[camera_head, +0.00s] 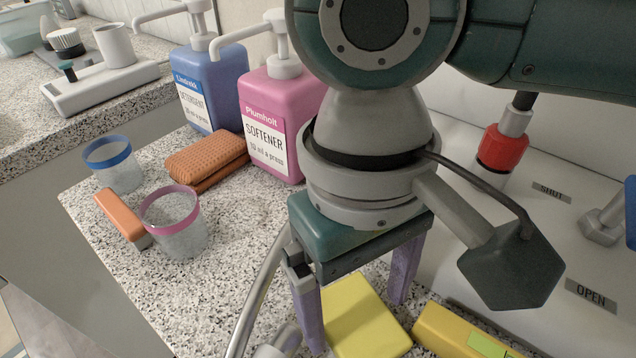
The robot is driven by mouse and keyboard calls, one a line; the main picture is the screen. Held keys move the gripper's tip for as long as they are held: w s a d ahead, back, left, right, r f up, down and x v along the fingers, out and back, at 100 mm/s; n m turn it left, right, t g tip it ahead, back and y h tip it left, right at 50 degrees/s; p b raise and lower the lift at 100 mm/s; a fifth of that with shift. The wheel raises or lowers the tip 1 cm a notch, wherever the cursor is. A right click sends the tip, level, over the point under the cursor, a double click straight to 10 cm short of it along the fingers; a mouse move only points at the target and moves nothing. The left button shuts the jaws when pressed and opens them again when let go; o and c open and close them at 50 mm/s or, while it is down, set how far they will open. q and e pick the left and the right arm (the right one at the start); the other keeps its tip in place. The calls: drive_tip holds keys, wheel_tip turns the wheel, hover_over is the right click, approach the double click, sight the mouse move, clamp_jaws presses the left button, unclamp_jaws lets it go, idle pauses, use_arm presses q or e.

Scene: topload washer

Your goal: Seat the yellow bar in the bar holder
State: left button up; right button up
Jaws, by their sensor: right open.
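My right gripper (359,322) is open, pointing down, with its two purple fingers apart. A flat yellow block (362,325), which looks like the yellow bar, lies on the speckled counter between and below the fingers in this view. I cannot tell whether the fingers touch it. A second yellow piece (445,332) with a green patch lies to its right, cut off by the bottom edge. I cannot make out for certain which thing is the bar holder. My left gripper is not in view.
Blue detergent (212,88) and pink softener (284,115) pump bottles stand behind. Brown sponges (205,160), a blue-rimmed cup (115,167), a pink-rimmed cup (178,225) and an orange-and-grey block (120,213) sit left. A grey hose (262,300) runs beside my gripper. A red-collared valve (503,148) stands right.

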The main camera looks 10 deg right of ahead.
drive_tip(key=shift+f, duration=0.6)
drive_tip(key=shift+f+p, duration=0.15)
drive_tip(key=shift+p, duration=0.15)
drive_tip(key=shift+c, duration=0.2)
drive_tip(key=c, duration=1.3)
drive_tip(key=shift+o, duration=0.2)
